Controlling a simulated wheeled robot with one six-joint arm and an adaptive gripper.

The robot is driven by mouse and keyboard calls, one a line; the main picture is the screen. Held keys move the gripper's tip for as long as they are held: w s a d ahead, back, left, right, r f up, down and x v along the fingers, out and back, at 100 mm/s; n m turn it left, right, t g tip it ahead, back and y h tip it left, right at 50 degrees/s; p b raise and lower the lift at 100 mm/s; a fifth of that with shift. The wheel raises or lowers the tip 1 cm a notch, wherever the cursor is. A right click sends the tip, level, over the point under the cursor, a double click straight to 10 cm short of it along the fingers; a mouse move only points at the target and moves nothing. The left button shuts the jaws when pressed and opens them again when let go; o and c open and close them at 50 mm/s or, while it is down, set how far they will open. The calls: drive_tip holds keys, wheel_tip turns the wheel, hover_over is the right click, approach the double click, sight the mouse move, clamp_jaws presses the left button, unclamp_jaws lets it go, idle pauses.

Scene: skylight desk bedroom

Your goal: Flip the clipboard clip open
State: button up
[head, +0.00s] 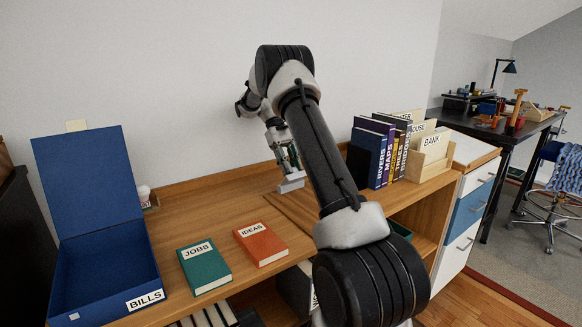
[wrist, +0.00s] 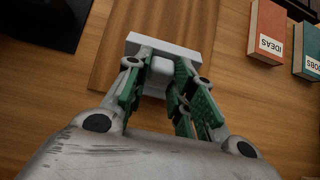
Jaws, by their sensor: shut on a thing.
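The clipboard is a brown wooden board (wrist: 160,14) lying flat on the desk. In the head view, part of the board (head: 288,208) shows left of my arm. Its pale grey clip (head: 291,184) is a wide bar at one end, also seen in the wrist view (wrist: 136,41). My gripper (wrist: 162,65) has green-padded fingers on either side of the clip's raised pale middle part and is shut on it. In the head view my gripper (head: 284,160) reaches down onto the clip from above. The fingers partly hide the clip, so its exact angle is unclear.
The orange IDEAS book (head: 262,246) and green JOBS book (head: 206,270) lie left of the board. A blue open BILLS box (head: 105,280) stands at the far left. Upright books (head: 375,158) and a BANK file holder (head: 432,160) stand at the right. Bare desk lies between.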

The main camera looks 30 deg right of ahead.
drive_tip(key=o, duration=1)
wheel_tip(320, 180, up, 10)
drive_tip(key=shift+f, duration=0.1)
